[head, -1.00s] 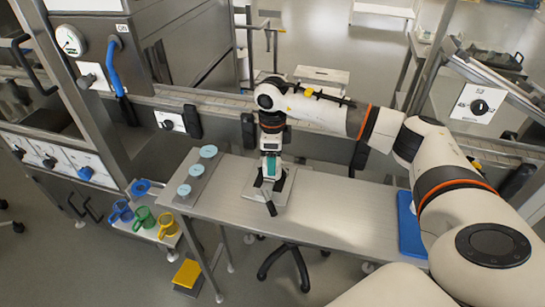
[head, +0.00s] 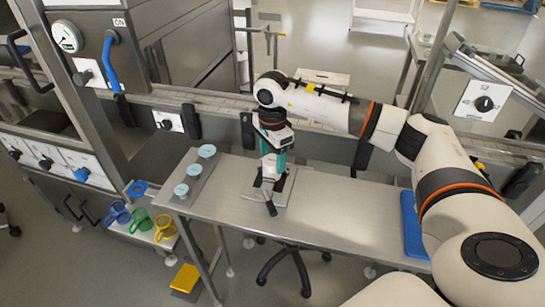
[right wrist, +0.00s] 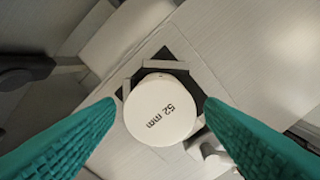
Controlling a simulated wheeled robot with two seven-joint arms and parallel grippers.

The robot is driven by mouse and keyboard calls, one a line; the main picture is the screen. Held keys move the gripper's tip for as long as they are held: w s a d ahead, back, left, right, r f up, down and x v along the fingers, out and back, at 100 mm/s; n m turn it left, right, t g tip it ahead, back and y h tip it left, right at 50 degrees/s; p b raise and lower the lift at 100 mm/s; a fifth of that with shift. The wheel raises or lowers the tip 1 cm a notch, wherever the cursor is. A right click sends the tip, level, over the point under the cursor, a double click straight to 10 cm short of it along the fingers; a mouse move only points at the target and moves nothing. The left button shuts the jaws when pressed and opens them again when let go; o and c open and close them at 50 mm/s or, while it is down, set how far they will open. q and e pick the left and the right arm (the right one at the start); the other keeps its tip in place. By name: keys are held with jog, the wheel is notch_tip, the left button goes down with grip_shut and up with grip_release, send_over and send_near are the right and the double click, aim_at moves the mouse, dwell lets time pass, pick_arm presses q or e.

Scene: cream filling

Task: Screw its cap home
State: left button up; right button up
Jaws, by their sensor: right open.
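A white round cap marked "52 mm" (right wrist: 160,108) sits in a clamp-like holder on a dark square piece (right wrist: 178,68) in the right wrist view. Whatever is under the cap is hidden. My right gripper (right wrist: 160,122) is open, with its green ribbed fingers on either side of the cap and gaps visible to both. In the head view the right gripper (head: 272,172) points down over the fixture plate (head: 283,190) on the steel table. A dark lever (head: 271,208) sticks out from the fixture towards the front. My left gripper is not in view.
Several pale-blue round items (head: 195,170) stand on a grey strip at the table's left end. A blue board (head: 412,225) lies at the right. The steel table (head: 340,210) between is clear.

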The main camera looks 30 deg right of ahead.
jog(key=shift+f+n+b, duration=0.15)
jog(key=shift+n+b, duration=0.2)
jog(key=shift+n, duration=1.45)
jog(key=shift+c, duration=0.5)
